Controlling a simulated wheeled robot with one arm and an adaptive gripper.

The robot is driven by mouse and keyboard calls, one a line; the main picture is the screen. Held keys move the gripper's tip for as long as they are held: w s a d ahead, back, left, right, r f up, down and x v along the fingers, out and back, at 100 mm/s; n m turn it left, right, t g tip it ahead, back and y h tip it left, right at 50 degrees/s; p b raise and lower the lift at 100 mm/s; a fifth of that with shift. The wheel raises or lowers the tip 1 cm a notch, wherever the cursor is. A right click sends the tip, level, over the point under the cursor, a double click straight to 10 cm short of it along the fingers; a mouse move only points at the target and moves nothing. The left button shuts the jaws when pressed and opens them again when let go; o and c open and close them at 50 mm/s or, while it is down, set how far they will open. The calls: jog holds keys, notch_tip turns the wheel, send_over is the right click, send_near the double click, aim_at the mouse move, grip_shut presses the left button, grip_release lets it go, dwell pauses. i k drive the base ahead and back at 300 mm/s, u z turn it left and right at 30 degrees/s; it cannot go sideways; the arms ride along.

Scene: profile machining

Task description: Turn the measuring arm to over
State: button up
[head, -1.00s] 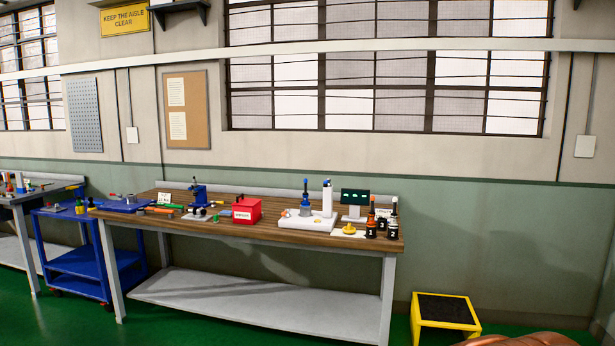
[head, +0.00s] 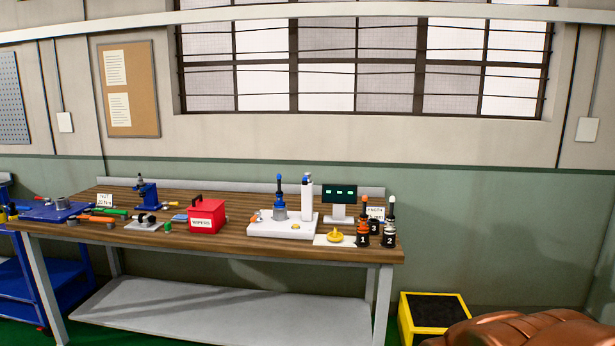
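A white measuring device stands on the right half of the wooden bench. It has a flat white base (head: 262,229) and an upright white column (head: 307,197). A grey holder with a blue-topped tool (head: 280,200) stands upright on the base, left of the column. The measuring arm is too small to make out, so I cannot tell which way it points. A dark display with green readouts (head: 340,192) stands just right of the column. My gripper is not in view.
The wooden bench (head: 225,238) also holds a red wipers box (head: 206,216), a blue fixture (head: 146,194), a yellow disc (head: 335,236) and numbered black holders (head: 389,238). A yellow step (head: 433,310) stands on the floor at the bench's right. A blue cart (head: 70,282) stands at the left.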

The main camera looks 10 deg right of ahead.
aim_at(306, 179)
jog(key=u, duration=0.6)
jog(key=i, duration=0.5)
jog(key=u, duration=1)
jog(key=i, duration=1.45)
jog(key=z, duration=0.7)
